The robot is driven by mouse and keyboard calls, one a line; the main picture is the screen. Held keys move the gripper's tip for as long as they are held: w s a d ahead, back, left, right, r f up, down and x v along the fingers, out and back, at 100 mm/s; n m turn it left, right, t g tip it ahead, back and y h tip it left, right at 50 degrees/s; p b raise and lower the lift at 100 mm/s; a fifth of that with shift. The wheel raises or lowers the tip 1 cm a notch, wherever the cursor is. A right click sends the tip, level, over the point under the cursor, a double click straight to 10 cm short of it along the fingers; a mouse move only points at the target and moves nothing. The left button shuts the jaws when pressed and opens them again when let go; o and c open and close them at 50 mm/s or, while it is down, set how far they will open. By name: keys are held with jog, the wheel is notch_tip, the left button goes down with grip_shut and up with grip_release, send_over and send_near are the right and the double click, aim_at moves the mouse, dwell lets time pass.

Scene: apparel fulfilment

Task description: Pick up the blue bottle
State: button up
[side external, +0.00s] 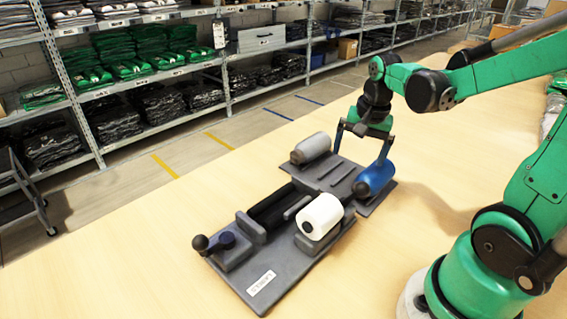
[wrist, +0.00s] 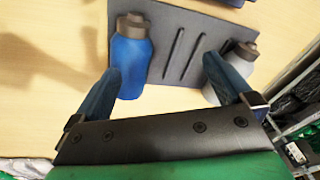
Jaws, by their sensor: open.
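The blue bottle (side external: 375,180) lies on its side on the right part of the dark grey tray (side external: 345,176). In the wrist view the blue bottle (wrist: 130,65), with its grey-brown cap, is at upper left. My gripper (side external: 361,156) is above the tray, its fingers spread wide and nothing between them. One finger is close to the blue bottle, overlapping its edge in the wrist view; I cannot tell if they touch. In the wrist view my gripper (wrist: 162,68) spans the bare tray between the two bottles, its other finger near the grey bottle (wrist: 240,65).
The grey bottle (side external: 311,148) lies at the tray's far side. A white roll (side external: 321,217) sits in a dark dispenser (side external: 274,208) in front. The wooden table (side external: 130,255) is clear to the left. Shelves of folded clothes (side external: 130,60) stand behind.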

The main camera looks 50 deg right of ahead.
aim_at(376, 168)
jog(key=d+f+m, duration=0.1)
jog(key=s+d+m+g, duration=0.1)
jog(key=d+m, duration=0.1)
jog(key=s+d+f+m, duration=0.1)
jog(key=shift+d+f+m+g+y, duration=0.3)
jog(key=shift+d+y, duration=0.05)
jog(key=shift+y, duration=0.05)
jog(key=shift+s+d+f, duration=0.1)
jog(key=shift+d+f, duration=0.05)
jog(key=shift+f, duration=2.75)
jog(key=c, duration=1.2)
jog(key=shift+c, duration=0.2)
jog(key=shift+r, duration=0.1)
